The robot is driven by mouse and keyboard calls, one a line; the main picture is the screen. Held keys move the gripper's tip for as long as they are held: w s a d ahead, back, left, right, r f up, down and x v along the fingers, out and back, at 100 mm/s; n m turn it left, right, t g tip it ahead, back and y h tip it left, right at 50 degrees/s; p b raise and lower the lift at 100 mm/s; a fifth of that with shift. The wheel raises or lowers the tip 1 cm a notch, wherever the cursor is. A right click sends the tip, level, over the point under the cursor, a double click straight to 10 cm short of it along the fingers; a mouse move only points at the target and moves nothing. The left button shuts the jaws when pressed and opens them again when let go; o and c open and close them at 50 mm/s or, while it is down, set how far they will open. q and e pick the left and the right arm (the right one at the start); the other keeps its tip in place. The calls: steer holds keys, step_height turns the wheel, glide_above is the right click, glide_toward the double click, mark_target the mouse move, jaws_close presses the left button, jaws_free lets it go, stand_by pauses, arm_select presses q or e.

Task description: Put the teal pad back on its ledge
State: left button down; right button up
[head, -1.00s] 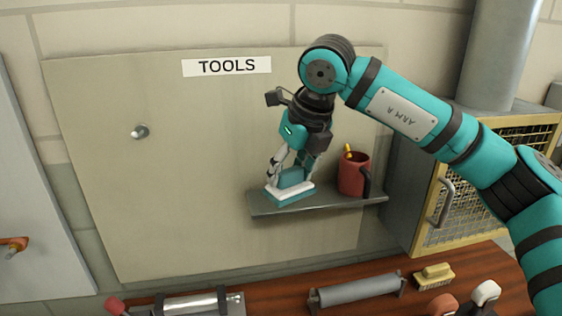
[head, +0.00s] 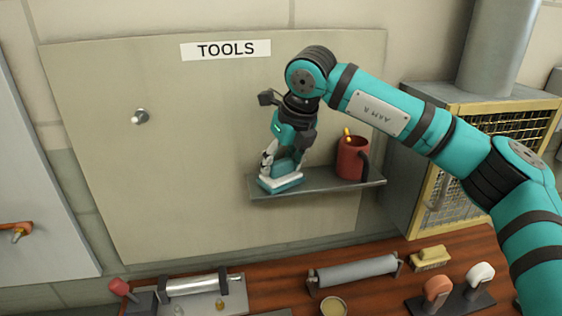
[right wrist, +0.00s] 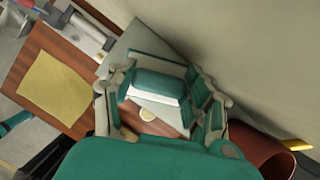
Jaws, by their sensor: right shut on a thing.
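The teal pad (head: 284,182), with a white layer and a teal grip on top, is at the left end of the grey ledge (head: 325,188) on the tool board. In the right wrist view the pad (right wrist: 158,86) lies between the fingers, over the ledge (right wrist: 150,42). My right gripper (head: 281,170) is shut on the pad's grip from above; its fingers also show in the right wrist view (right wrist: 160,95). I cannot tell whether the pad's underside touches the ledge. My left gripper is not in view.
A red mug (head: 351,158) with a yellow item inside stands on the ledge, right of my gripper. A bare peg (head: 140,116) sticks out of the board at left. Below, the wooden bench (head: 290,270) carries a grey roller (head: 355,271) and a brush (head: 430,258). A mesh cabinet (head: 450,160) is at right.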

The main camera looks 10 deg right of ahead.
steer(key=o, duration=0.8)
steer(key=shift+r+p, duration=0.2)
steer(key=shift+p, duration=0.15)
steer(key=shift+s+r+b, duration=0.1)
steer(key=shift+r+b, duration=0.15)
steer(key=shift+b, duration=0.05)
steer(key=b+v, duration=0.2)
steer(key=v, duration=0.9)
steer(key=shift+r, duration=0.15)
